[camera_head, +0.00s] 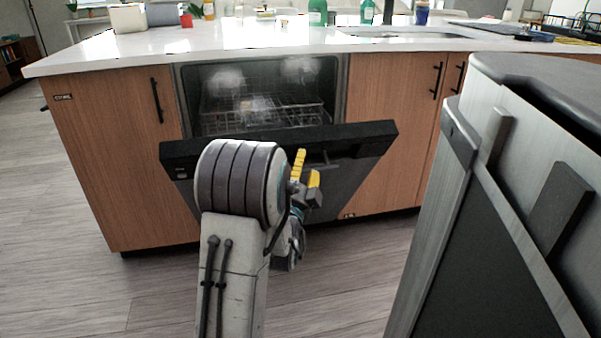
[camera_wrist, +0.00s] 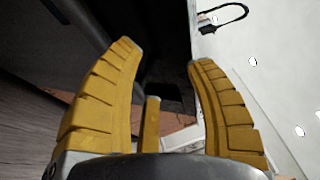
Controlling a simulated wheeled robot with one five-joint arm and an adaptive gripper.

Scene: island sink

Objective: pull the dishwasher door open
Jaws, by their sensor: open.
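The dishwasher door (camera_head: 345,178) is black and partly open in the head view. It is tilted outward from the cabinet, its top edge forward of the dark opening. My gripper (camera_head: 306,172) has yellow fingers and is just in front of the door's upper part, right of my arm. My arm hides the door's middle. I cannot tell whether a finger touches the door.
Inside the dishwasher is a wire rack (camera_head: 262,112). Wooden cabinets (camera_head: 118,160) flank it under a white counter (camera_head: 130,52) holding bottles and other items. A large grey appliance or cabinet (camera_head: 490,210) stands close at the right. Wooden floor (camera_head: 70,270) is clear at the left.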

